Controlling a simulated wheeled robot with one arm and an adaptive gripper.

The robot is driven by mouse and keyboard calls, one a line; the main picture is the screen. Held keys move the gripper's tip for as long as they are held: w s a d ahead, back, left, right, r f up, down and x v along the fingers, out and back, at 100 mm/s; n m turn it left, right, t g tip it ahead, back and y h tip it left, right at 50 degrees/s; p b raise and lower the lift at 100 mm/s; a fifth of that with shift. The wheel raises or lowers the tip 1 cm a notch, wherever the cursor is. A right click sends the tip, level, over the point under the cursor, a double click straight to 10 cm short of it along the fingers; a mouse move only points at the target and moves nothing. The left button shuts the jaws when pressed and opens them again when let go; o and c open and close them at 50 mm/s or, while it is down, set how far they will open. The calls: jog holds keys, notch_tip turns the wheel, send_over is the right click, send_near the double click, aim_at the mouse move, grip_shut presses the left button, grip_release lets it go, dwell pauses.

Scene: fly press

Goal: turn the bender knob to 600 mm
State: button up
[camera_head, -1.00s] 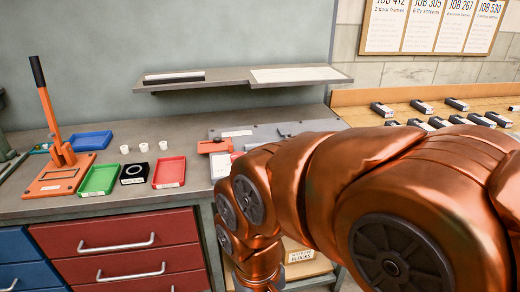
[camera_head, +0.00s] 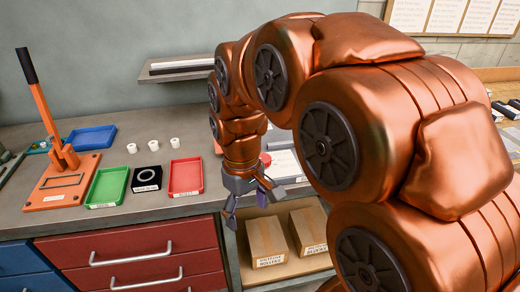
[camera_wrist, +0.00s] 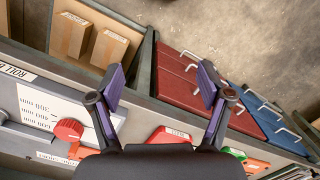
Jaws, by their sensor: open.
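The red round knob (camera_wrist: 68,130) sits at the left of the wrist view, on a pale panel (camera_wrist: 40,105) printed with a number scale. The setting it points to is too small to read surely. In the head view a bit of red (camera_head: 265,158), probably the knob, shows just behind my wrist. My gripper (camera_head: 252,207) hangs over the bench's front edge, in front of the panel. In the wrist view my gripper (camera_wrist: 160,82) has its fingers spread with nothing between them. The knob is outside the left finger, apart from it.
An orange lever press (camera_head: 60,170) stands at the left. Boxes (camera_head: 267,242) stand on the shelf below.

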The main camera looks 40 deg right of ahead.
jog(key=w+d+r+n+p, duration=0.1)
jog(key=w+d+r+p, duration=0.2)
jog(key=w+d, duration=0.6)
jog(key=r+n+t+p, duration=0.1)
jog(key=n, duration=0.1)
send_over(262, 158)
jog(key=shift+d+f+p, duration=0.1)
jog(key=shift+f+p, duration=1.25)
jog(key=shift+f, duration=2.5)
jog(key=c, duration=1.2)
